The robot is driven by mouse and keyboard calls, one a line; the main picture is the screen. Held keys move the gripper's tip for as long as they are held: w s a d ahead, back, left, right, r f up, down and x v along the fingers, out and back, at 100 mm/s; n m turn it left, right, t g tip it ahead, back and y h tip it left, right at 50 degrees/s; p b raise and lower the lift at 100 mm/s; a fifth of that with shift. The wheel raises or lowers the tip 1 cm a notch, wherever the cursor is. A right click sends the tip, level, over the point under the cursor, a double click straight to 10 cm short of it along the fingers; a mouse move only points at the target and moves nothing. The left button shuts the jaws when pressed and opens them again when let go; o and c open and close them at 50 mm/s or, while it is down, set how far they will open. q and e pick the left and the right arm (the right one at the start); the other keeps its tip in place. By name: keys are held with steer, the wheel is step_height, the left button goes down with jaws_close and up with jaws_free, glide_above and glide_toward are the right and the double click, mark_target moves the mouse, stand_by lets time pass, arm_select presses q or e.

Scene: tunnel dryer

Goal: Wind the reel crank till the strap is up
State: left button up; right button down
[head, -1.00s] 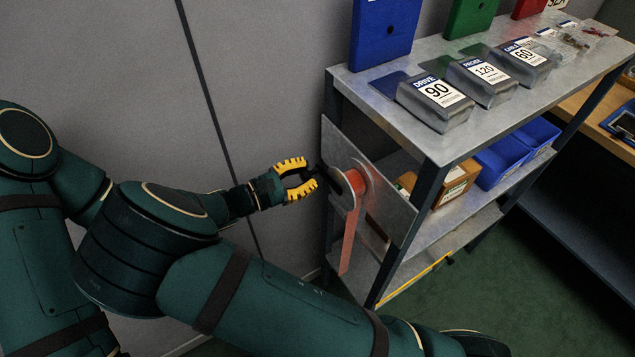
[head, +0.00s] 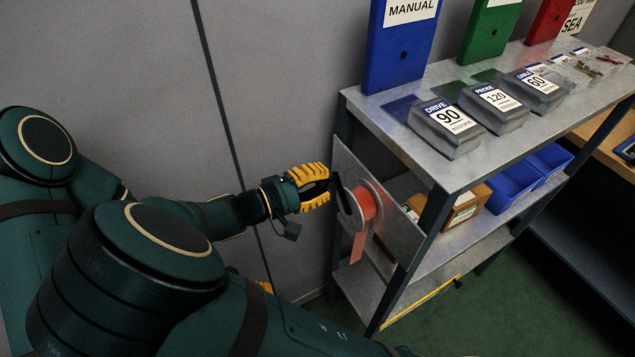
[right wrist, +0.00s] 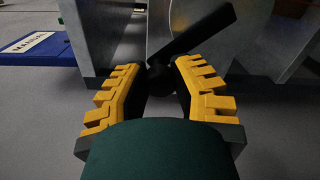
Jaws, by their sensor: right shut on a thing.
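The reel (head: 349,207) is a pale disc with an orange strap wound on its hub, mounted on a grey plate on the shelf's end. A short tail of orange strap (head: 358,247) hangs below it. My right gripper (head: 326,184) is at the reel's left side, shut on the crank. The black crank (right wrist: 192,35) also shows in the right wrist view, its handle between the yellow-padded fingers (right wrist: 160,84). The reel side of the grip is partly hidden in the head view. Only a small yellow bit, perhaps my left gripper (head: 265,287), shows behind my foreground arm.
The metal shelf (head: 470,170) carries blue, green and red binders and several labelled packs on top. Blue bins (head: 513,181) and a cardboard box (head: 466,208) stand on the middle shelf. A grey wall (head: 270,90) is close behind my right gripper.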

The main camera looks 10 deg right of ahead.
steer(key=s+m, duration=0.1)
steer(key=s+r+m+b, duration=0.1)
steer(key=m, duration=0.1)
steer(key=shift+d+r+t, duration=0.2)
steer(key=shift+d+t, duration=0.1)
steer(key=shift+d, duration=0.05)
arm_select(q)
steer(key=shift+s+d+f+b, duration=0.1)
steer(key=shift+s+f+b, duration=0.3)
steer(key=shift+f, duration=0.3)
steer(key=shift+s+d+f+b, duration=0.1)
steer(key=shift+s+f+b, duration=0.2)
steer(key=shift+f, duration=0.35)
arm_select(e)
steer(key=shift+s+d+r+m, duration=0.15)
steer(key=shift+s+m, duration=0.25)
steer(key=shift+m, duration=0.35)
steer(key=shift+s+d+r+m, duration=0.1)
steer(key=shift+s+d+m, duration=0.1)
steer(key=shift+s+m, duration=0.35)
steer(key=shift+s+d+r+m, duration=0.15)
steer(key=shift+s+m, duration=0.1)
steer(key=shift+m, duration=0.65)
steer(key=c, duration=0.7)
jaws_free()
steer(key=shift+f, duration=0.1)
arm_select(q)
steer(key=shift+r, duration=0.1)
